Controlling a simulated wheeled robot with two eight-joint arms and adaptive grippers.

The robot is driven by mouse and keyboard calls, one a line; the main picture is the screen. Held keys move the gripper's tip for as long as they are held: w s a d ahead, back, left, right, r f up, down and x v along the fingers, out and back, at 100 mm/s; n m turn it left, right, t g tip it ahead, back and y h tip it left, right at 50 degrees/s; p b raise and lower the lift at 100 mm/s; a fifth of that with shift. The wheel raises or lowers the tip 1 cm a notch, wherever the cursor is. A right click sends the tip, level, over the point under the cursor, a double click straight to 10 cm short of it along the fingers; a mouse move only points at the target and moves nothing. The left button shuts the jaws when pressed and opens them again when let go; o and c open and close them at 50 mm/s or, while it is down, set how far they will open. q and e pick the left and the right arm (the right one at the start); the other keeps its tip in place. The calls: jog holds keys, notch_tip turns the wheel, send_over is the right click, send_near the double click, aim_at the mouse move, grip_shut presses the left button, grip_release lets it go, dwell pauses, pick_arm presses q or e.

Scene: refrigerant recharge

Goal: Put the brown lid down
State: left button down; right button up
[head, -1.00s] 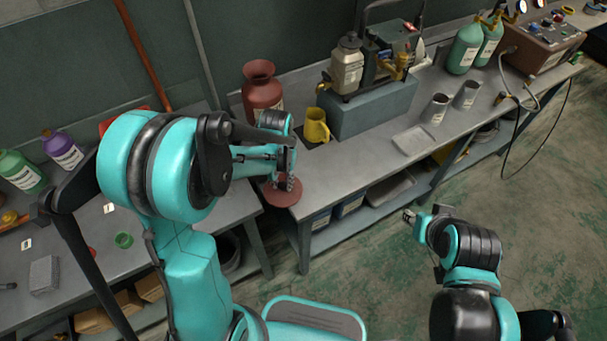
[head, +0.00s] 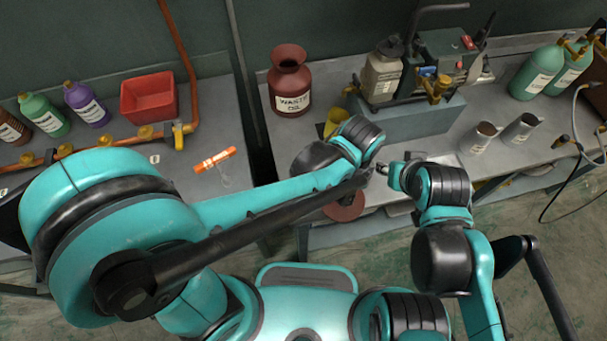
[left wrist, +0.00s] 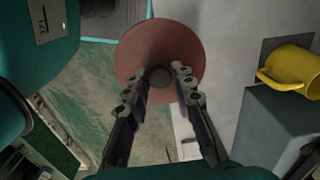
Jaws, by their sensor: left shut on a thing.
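The brown lid (left wrist: 160,38) is a round reddish-brown disc with a dark knob. My left gripper (left wrist: 159,75) is shut on that knob. The lid also shows in the head view (head: 345,209), partly covered by my left arm, around the front edge of the right bench. In the left wrist view it overlaps both floor and bench top; its height above the bench is unclear. A brown waste oil jar (head: 289,85) with an uncovered mouth stands at the back of the bench. My right gripper (head: 386,171) is close to my left wrist; its fingers are too small to judge.
A pump (head: 440,55), a bottle (head: 381,75) and two grey cups (head: 480,137) are further right. A red bin (head: 149,97) and an orange marker (head: 214,159) are on the left bench.

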pick_arm(q)
jog(key=shift+f, duration=0.15)
jog(key=w+a+f+b, duration=0.2)
jog(key=w+a+f, duration=0.1)
jog(key=w, duration=0.1)
jog(key=w+a+f+b, duration=0.2)
jog(key=w+a+f, duration=0.1)
jog(key=a, duration=0.1)
jog(key=shift+w+a+f, duration=0.3)
jog(key=shift+w+f, duration=0.05)
jog(key=shift+w, duration=0.05)
jog(key=shift+f+b, duration=0.85)
jog(key=shift+f, duration=1.05)
jog(key=shift+f, duration=0.2)
jog(key=c, duration=1.3)
grip_release()
jog(key=shift+r, duration=0.1)
